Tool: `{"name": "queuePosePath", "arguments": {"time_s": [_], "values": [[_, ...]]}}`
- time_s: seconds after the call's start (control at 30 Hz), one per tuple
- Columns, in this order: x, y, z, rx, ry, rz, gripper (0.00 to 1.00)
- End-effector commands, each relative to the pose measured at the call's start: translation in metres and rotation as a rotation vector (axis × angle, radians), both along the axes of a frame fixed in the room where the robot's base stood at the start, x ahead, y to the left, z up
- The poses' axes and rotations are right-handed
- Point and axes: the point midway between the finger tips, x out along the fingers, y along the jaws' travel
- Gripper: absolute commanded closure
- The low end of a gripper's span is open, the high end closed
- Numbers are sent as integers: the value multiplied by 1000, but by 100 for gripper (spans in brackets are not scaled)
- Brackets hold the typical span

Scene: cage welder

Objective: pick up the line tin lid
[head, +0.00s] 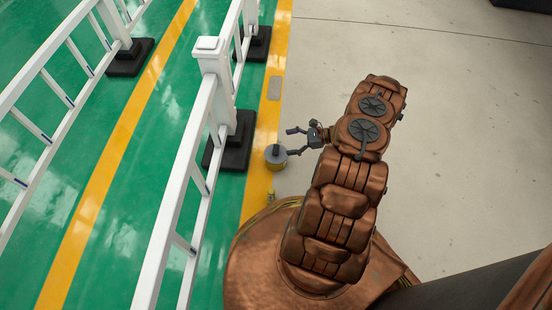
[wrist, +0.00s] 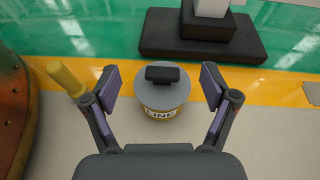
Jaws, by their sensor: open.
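The line tin is a short yellow tin (wrist: 160,117) with a white "LINE" label, standing upright on the floor. Its grey lid (wrist: 170,92) sits on top and carries a black bar handle (wrist: 162,74). In the head view the lid (head: 275,152) shows just left of my gripper (head: 288,142). My gripper is open and empty. In the wrist view its fingers (wrist: 160,85) stand apart on either side of the lid and handle, with a gap on each side. I cannot tell the exact height of the fingertips over the lid.
A yellow cylindrical object (wrist: 66,80) stands close beside the left finger in the wrist view. A white railing (head: 212,100) on black base blocks (head: 232,140) stands beyond the tin. Open concrete floor (head: 450,120) lies to the right.

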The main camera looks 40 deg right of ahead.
Motion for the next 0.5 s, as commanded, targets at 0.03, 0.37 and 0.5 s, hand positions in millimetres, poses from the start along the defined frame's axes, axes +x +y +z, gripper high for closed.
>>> {"name": "queuePosePath", "arguments": {"time_s": [0.03,0.37,0.5], "values": [[-5,-3,-21,15,8,-27,15],[-10,-6,-53,41,21,-89,15],[-1,4,-57,39,22,-87,15]]}}
